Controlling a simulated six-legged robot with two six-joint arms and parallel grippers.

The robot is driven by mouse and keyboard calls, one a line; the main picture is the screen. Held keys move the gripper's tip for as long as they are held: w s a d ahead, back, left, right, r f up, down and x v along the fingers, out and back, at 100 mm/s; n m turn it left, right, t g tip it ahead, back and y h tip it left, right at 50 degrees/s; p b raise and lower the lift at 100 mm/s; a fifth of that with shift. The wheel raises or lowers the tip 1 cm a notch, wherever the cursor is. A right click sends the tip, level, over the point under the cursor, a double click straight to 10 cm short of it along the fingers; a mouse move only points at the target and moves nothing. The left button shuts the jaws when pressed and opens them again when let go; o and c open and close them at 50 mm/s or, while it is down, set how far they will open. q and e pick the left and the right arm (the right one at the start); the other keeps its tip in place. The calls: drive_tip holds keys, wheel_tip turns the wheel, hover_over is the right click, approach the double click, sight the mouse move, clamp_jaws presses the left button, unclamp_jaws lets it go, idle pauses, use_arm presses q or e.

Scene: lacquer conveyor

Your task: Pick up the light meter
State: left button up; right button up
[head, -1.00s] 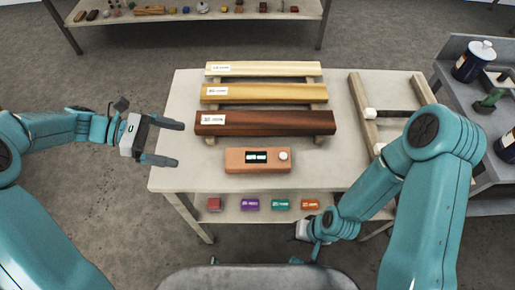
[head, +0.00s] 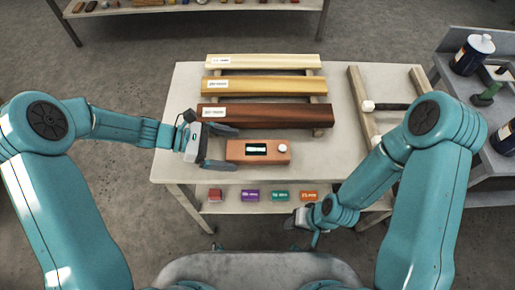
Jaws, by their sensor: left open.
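The light meter (head: 258,151) is an orange-brown box with a dark display and a round white knob at its right. It lies on the table in front of the dark red-brown board. My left gripper (head: 233,148) is open at its left end, fingers pointing right. One finger lies on the far side of the meter's left end and the other on its near side. I cannot tell whether they touch it. My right gripper (head: 301,218) hangs low by the table's front edge near the lower shelf, and its jaws are too small to read.
Dark (head: 280,116), golden (head: 275,86) and pale (head: 285,62) boards lie behind the meter on the table (head: 178,140). A wooden frame (head: 361,100) stands at right. Small coloured blocks (head: 250,196) sit on the lower shelf. A grey side bench (head: 470,105) holds cans.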

use_arm(q)
drive_tip(key=shift+x, duration=1)
drive_tip(key=shift+a, duration=0.1)
drive_tip(key=shift+c, duration=0.9)
drive_tip(key=c, duration=1)
wheel_tip(320, 180, up, 20)
drive_tip(key=shift+r, duration=0.1)
drive_tip(key=shift+f+b, duration=6.15)
drive_tip(key=shift+f, duration=3.75)
